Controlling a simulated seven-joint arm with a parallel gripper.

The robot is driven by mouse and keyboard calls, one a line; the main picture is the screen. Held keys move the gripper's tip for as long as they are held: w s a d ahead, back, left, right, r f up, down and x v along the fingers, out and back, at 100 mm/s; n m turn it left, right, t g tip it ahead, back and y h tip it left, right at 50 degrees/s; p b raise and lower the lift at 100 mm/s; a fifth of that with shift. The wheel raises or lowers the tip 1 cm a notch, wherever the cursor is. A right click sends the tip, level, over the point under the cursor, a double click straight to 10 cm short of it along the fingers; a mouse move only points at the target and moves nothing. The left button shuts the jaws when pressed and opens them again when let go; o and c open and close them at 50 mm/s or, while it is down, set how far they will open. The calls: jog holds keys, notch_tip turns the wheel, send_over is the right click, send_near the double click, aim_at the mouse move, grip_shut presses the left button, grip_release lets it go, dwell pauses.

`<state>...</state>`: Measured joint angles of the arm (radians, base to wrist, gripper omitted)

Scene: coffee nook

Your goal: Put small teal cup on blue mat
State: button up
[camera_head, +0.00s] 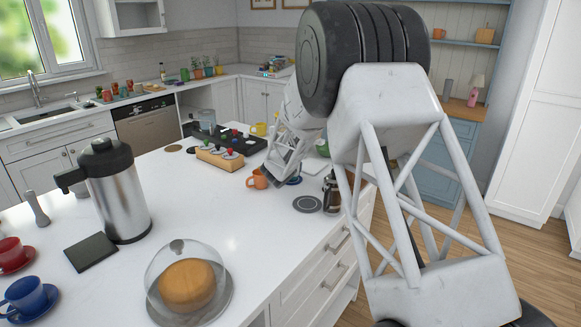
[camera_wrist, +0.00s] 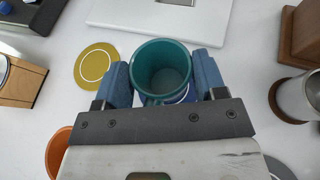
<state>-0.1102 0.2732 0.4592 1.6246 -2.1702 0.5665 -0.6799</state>
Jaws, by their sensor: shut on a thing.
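The small teal cup (camera_wrist: 162,66) is upright between the two blue fingers of my gripper (camera_wrist: 163,80) in the wrist view. The gripper is shut on it. Part of the blue mat (camera_wrist: 190,94) shows below the cup's right side; the cup and gripper hide the rest. Whether the cup touches the mat cannot be told. In the head view, a dark blue edge of the mat (camera_head: 294,181) shows beside my gripper, and the cup is hidden behind my arm.
An orange cup (camera_head: 257,180) stands left of my gripper. A grey round mat (camera_head: 307,205) and a coffee press (camera_head: 331,194) are near the counter edge. In the wrist view, a yellow mat (camera_wrist: 82,72) lies left and a white board (camera_wrist: 160,20) lies beyond.

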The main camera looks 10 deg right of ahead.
jog(key=shift+f, duration=0.1)
jog(key=o, duration=1)
jog(key=shift+s+a+r, duration=0.1)
jog(key=shift+s+r, duration=0.1)
jog(key=shift+r, duration=0.05)
jog(key=shift+v, duration=5.7)
jog(key=shift+f, duration=0.1)
jog(key=shift+s, duration=0.1)
